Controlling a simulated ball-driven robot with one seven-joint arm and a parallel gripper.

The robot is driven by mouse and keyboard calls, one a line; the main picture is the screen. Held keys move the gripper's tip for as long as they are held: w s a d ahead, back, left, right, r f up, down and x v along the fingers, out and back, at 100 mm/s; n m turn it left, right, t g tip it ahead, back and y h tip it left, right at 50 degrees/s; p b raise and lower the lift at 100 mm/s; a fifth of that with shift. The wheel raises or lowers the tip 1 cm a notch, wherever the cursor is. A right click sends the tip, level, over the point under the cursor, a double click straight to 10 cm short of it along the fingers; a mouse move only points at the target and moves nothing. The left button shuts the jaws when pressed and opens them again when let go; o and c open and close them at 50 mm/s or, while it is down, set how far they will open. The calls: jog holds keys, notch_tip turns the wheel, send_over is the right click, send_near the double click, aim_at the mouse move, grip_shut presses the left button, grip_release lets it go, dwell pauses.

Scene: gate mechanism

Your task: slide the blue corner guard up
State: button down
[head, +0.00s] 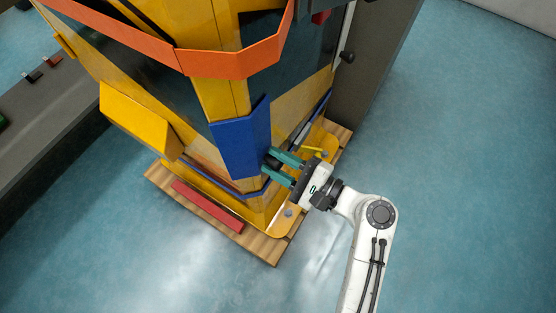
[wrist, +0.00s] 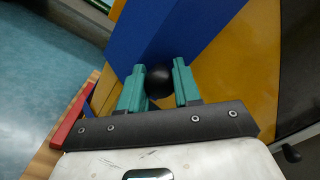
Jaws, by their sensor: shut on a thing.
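The blue corner guard (head: 240,143) wraps the lower front corner of the yellow gate frame (head: 222,98) in the head view. It also fills the upper middle of the wrist view (wrist: 170,32). A round black knob (wrist: 158,82) is on the guard's lower part. My gripper (head: 268,168) reaches in from the right, and its teal fingers are on either side of the knob. In the wrist view, my gripper (wrist: 158,84) is shut on the knob. The fingers partly hide the knob in the head view.
An orange band (head: 233,64) wraps the corner above the guard. A yellow block (head: 140,118) sticks out at left. A wooden pallet (head: 262,248) with a red bar (head: 207,206) lies under the machine. A grey cabinet (head: 372,62) stands behind. The floor at right is clear.

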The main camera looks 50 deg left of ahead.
jog(key=shift+r, duration=0.1)
dwell(0.3)
notch_tip(320, 180, up, 16)
jog(key=p, duration=1.7)
jog(key=shift+r, duration=0.25)
jog(key=c, duration=1)
grip_release()
jog(key=shift+o, duration=1.1)
jog(key=shift+d, duration=0.2)
send_near(260, 108)
jog(key=v, duration=0.4)
jog(key=shift+w, duration=0.15)
